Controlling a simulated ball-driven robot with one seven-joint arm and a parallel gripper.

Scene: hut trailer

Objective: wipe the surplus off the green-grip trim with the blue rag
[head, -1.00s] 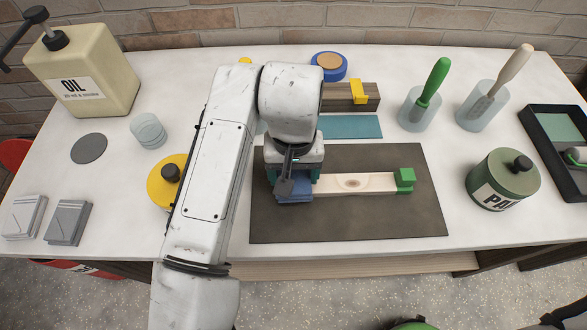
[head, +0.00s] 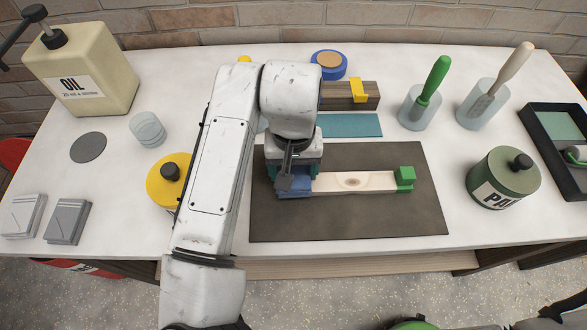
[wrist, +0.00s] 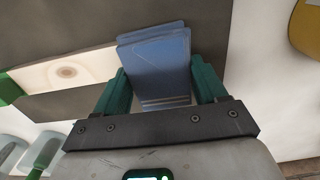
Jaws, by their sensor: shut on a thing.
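The wooden trim (head: 353,182) with a green grip (head: 404,178) at its right end lies flat on the dark mat (head: 340,222). An oval knot shows in its middle. My gripper (head: 293,180) is over the trim's left end, shut on the folded blue rag (head: 294,191). In the wrist view the rag (wrist: 155,65) sits between the two teal fingers (wrist: 160,88), and the trim (wrist: 65,72) runs off to the left. The rag hides the trim's left end; I cannot tell how firmly it touches.
Behind the mat are a teal sheet (head: 350,125) and a dark wood block with a yellow piece (head: 358,92). Brushes stand in clear cups (head: 419,107) behind right. A green paint can (head: 503,179) stands right, a yellow can (head: 169,184) left of my arm.

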